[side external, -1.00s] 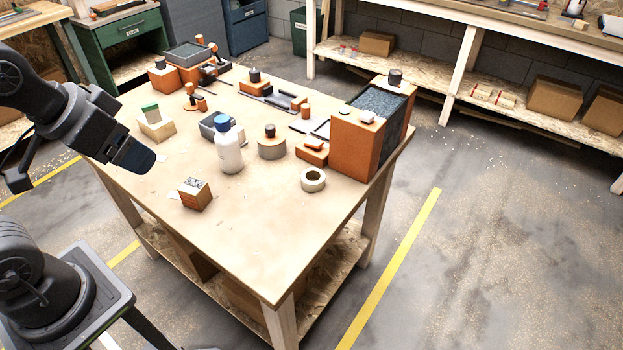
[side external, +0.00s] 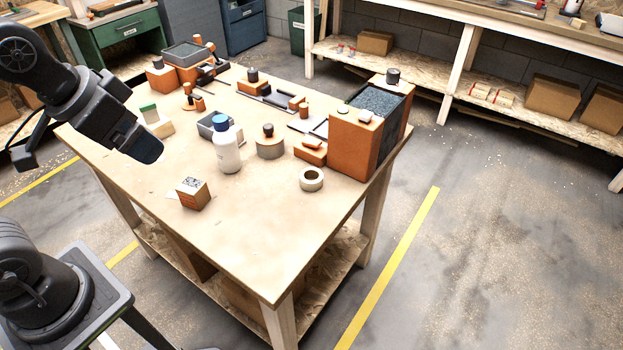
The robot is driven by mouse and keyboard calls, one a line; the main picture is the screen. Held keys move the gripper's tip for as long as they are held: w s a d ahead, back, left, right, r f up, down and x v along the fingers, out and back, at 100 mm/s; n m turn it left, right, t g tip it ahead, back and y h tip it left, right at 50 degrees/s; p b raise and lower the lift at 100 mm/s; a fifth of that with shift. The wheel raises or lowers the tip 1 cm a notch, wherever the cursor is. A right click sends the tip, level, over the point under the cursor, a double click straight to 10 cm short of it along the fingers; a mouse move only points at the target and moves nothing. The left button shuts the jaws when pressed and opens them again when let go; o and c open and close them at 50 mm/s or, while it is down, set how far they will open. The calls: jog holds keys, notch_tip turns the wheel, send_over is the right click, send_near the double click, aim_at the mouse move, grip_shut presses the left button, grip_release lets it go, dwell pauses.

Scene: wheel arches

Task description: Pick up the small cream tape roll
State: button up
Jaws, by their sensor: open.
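The small cream tape roll (side external: 311,187) lies flat on the table (side external: 250,245), near its right edge, with its hole facing up. It stands in front of the large orange block. My gripper (side external: 148,148) is over the left part of the table, well to the left of the roll and apart from it. It is open, and I see nothing held in it. The fingers appear dark and their gap is hard to make out from this side.
A white bottle with a blue cap (side external: 227,145) and an orange cube (side external: 193,193) stand between my gripper and the roll. A grey round piece with a knob (side external: 270,147) and a large orange block (side external: 352,145) stand behind the roll. The table's front is clear.

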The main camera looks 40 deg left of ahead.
jog(key=w+d+r+m+g, duration=0.15)
jog(key=w+m, duration=0.45)
jog(key=w, duration=0.7)
jog(key=m+g, duration=0.4)
jog(key=m, duration=0.7)
send_over(311, 175)
jog(key=s, duration=0.2)
jog(key=f, duration=2.6)
jog(key=shift+w+d, duration=0.2)
jog(key=shift+d, duration=0.15)
jog(key=shift+w+d+f, duration=0.1)
jog(key=shift+f, duration=2.9)
jog(key=c, duration=1)
jog(key=shift+r, duration=0.1)
